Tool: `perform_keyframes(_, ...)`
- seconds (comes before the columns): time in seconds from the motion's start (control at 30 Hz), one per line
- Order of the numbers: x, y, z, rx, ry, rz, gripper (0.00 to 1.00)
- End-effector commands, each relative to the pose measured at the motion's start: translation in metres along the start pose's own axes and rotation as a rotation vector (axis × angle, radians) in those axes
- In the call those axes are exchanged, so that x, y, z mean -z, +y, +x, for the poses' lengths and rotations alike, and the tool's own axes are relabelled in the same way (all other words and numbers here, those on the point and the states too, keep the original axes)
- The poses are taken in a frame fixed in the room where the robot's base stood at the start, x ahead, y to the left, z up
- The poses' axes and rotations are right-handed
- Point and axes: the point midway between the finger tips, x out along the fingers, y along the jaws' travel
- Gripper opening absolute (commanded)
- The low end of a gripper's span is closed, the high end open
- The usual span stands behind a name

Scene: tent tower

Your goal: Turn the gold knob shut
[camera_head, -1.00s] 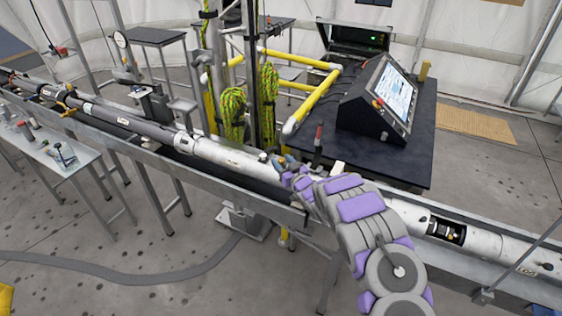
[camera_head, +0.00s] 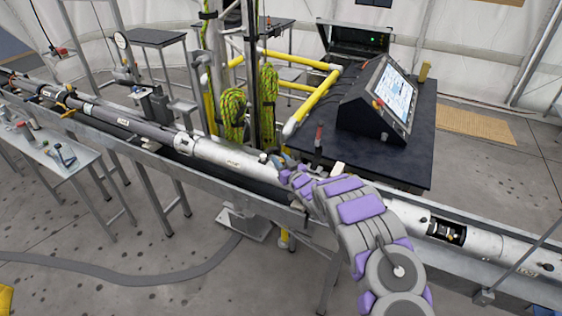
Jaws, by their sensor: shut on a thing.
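My gripper (camera_head: 279,163) is at the top of the long white tube (camera_head: 235,163), right of the middle of its left stretch. Its fingers are small and partly hidden by my own purple and grey arm. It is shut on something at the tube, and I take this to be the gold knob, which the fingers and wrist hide. A small dark fitting (camera_head: 263,157) stands on the tube just left of the fingers.
The tube lies along a metal trough (camera_head: 240,190). Behind it stand a dark table with a console (camera_head: 378,100), yellow rails (camera_head: 310,105) and coiled green rope (camera_head: 232,112). A red-handled tool (camera_head: 318,138) stands upright close behind my wrist. A slot (camera_head: 446,231) opens in the tube at right.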

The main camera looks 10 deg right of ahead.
Motion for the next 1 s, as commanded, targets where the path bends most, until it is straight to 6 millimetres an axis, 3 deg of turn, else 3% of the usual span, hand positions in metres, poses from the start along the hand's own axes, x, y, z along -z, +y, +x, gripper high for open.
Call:
perform_keyframes(0.1,-0.0001,0.0003,-0.0001,-0.001,0.000,0.000,0.03)
perform_keyframes(0.47,0.0000,-0.0011,0.0007,-0.058,-0.001,0.000,0.03)
perform_keyframes(1.0,-0.0017,-0.0036,0.0012,-0.450,-0.004,0.002,0.03)
